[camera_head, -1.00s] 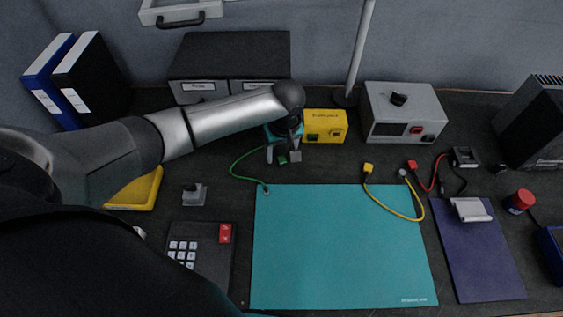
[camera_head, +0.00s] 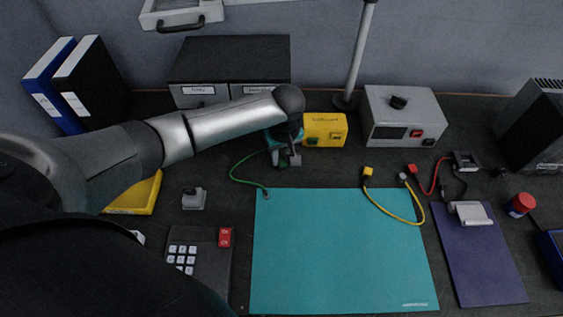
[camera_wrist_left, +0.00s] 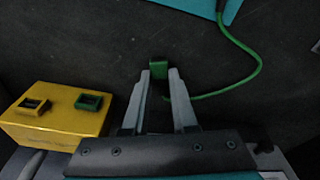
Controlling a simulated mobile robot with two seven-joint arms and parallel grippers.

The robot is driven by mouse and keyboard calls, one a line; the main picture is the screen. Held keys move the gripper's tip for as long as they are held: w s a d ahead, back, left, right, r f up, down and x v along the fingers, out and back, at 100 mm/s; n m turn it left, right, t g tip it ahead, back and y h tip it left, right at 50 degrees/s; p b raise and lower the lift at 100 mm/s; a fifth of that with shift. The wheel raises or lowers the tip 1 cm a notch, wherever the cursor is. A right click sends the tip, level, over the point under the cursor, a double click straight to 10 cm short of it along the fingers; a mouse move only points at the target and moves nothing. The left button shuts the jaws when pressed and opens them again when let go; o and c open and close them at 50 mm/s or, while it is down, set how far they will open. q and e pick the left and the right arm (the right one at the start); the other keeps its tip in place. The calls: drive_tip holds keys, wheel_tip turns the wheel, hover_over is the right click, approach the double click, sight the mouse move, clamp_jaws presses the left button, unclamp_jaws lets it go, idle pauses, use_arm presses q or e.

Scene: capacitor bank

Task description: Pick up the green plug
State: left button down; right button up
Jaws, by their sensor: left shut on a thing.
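The green plug (camera_wrist_left: 158,67) sits between the fingertips of my left gripper (camera_wrist_left: 160,76) in the left wrist view, and the fingers are shut on it. A green cable (camera_wrist_left: 240,82) curves from the plug to the edge of the teal mat. In the head view my left gripper (camera_head: 285,159) points down just in front of the yellow box (camera_head: 325,128), and the plug is mostly hidden by the fingers. Whether the plug touches the table is hard to tell. My right gripper is in neither view.
The yellow box has two sockets on top, one of them green (camera_wrist_left: 89,102). A grey power unit (camera_head: 404,116) and a lamp pole (camera_head: 360,55) stand to its right.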

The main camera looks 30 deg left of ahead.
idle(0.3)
use_arm(q)
wheel_tip(320, 180, up, 11)
drive_tip(key=p, duration=0.4)
wheel_tip(320, 180, up, 8)
drive_tip(key=p, duration=0.3)
hover_over(281, 161)
drive_tip(key=shift+r, duration=0.55)
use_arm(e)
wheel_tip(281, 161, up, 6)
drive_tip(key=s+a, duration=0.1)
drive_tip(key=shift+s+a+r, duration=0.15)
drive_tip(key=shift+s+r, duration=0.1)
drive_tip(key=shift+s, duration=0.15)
